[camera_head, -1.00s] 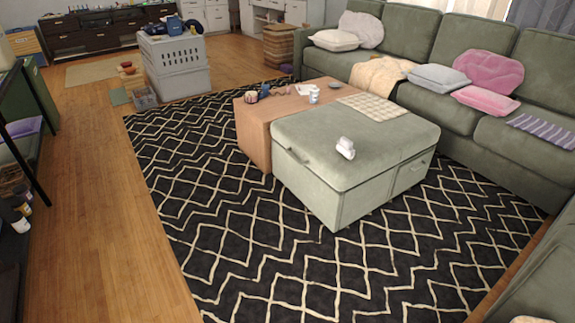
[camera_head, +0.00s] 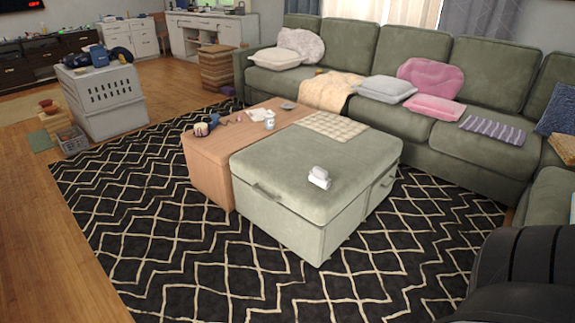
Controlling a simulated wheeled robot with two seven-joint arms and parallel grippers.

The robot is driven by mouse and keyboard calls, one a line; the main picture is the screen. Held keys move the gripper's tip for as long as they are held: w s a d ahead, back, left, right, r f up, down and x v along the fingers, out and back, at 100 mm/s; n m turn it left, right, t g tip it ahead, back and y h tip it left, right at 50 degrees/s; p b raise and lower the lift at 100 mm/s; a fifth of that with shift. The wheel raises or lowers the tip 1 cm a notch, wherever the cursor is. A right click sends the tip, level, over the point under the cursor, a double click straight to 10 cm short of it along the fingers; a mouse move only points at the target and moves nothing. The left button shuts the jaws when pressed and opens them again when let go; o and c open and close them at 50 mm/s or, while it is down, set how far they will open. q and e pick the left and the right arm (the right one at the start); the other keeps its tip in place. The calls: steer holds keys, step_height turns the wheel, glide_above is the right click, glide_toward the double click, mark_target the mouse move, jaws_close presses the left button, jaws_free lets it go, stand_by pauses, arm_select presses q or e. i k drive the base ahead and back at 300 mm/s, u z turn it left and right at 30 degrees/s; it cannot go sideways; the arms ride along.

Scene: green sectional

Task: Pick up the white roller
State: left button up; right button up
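A small white roller-like object (camera_head: 319,177) lies on the near part of the green ottoman's top (camera_head: 300,155). It looks like a short white cylinder with a second white piece against it; its details are too small to tell. No gripper is near it. A dark rounded part of my own body, probably my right arm, fills the lower right corner. Neither of my grippers shows in the view.
A wooden table (camera_head: 206,158) with small items adjoins the ottoman's left side. A green sectional sofa (camera_head: 435,140) with cushions runs behind and to the right. A grey crate (camera_head: 103,98) stands at the left. The patterned rug (camera_head: 170,240) in front is clear.

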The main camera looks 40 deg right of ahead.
mark_target(318, 176)
steer(key=z, duration=0.45)
steer(key=i, duration=1.2)
steer(key=z, duration=1)
